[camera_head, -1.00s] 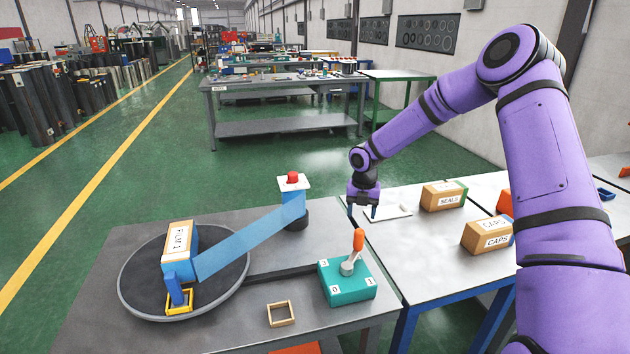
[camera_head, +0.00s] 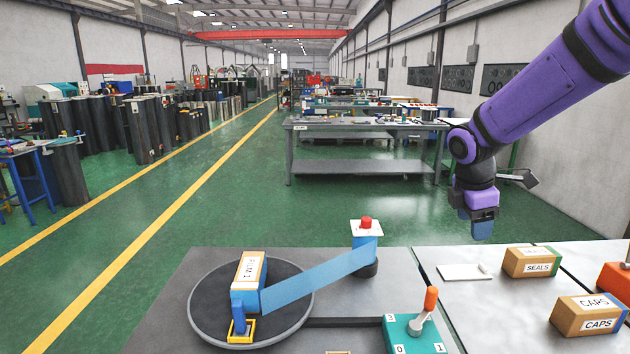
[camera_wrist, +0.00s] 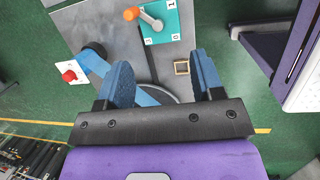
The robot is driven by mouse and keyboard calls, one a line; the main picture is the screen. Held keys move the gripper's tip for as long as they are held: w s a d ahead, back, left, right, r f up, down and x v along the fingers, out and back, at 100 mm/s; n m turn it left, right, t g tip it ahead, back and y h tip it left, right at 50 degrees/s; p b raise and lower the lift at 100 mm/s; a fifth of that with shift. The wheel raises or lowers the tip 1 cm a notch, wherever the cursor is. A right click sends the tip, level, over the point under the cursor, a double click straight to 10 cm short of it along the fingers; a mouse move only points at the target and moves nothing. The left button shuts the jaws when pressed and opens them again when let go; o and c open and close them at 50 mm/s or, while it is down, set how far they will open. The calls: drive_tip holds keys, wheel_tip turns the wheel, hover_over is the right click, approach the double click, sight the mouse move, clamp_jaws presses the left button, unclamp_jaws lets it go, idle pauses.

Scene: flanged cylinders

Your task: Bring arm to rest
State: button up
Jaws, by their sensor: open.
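My gripper (camera_head: 476,228) hangs from the purple arm at the right of the head view, above and beyond the tables. In the wrist view my gripper (camera_wrist: 162,82) shows two blue-padded fingers set wide apart with nothing between them. It is open and empty. Below it in the wrist view are the grey table, the teal lever box (camera_wrist: 166,20) with its orange handle, and a small wooden frame (camera_wrist: 181,67).
A round dark turntable (camera_head: 205,318) carries a FILM 1 box (camera_head: 249,270), with blue film stretched to a post with a red knob (camera_head: 366,223). SEALS (camera_head: 530,262) and CAPS (camera_head: 586,316) boxes stand on the right table. Green floor lies open behind.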

drive_tip(key=s+r+m+t+y, duration=0.1)
drive_tip(key=s+r+m, duration=0.2)
drive_tip(key=s+m, duration=0.3)
drive_tip(key=s+a+r+m+t+y, duration=0.1)
drive_tip(key=s+r+m, duration=0.3)
drive_tip(key=s, duration=0.8)
drive_tip(key=s+a+r+m+t, duration=0.1)
drive_tip(key=s+r+m+t, duration=0.1)
drive_tip(key=s+m, duration=0.5)
drive_tip(key=shift+s+r+m+y, duration=0.35)
drive_tip(key=shift+s+r, duration=0.3)
drive_tip(key=shift+s, duration=0.45)
drive_tip(key=shift+a, duration=0.1)
